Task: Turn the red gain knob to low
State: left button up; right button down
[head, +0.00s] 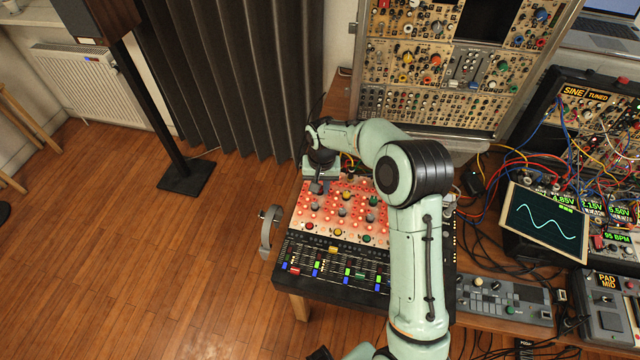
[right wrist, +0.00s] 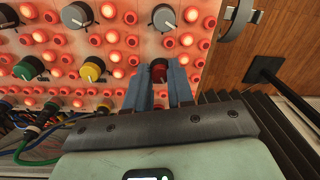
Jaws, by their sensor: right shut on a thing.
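The red gain knob (right wrist: 158,71) shows in the right wrist view between the two blue-grey fingers of my right gripper (right wrist: 160,88), near a corner of the panel. The fingers are shut on its sides. The knob's pointer and scale cannot be read. In the head view my right gripper (head: 317,186) reaches down on the far left corner of the lit panel (head: 325,222) and hides the knob. The panel carries glowing red-orange buttons and other knobs. My left gripper is not in view.
Grey knobs (right wrist: 77,15) and a yellow knob (right wrist: 92,70) sit close by. Patch cables (right wrist: 38,135) run near the panel's far edge. A slider mixer (head: 335,270) lies in front, headphones (head: 268,232) hang at the left edge, and a modular rack (head: 440,75) stands behind.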

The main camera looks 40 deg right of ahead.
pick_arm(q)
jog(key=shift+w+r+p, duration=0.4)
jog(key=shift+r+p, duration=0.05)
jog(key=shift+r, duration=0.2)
pick_arm(e)
jog(key=n, duration=0.6)
jog(key=shift+n, duration=0.3)
jog(key=c, duration=1)
grip_release()
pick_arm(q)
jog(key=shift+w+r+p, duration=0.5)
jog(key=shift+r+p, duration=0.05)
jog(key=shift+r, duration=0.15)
pick_arm(e)
jog(key=r, duration=1.3)
jog(key=shift+d+r, duration=0.25)
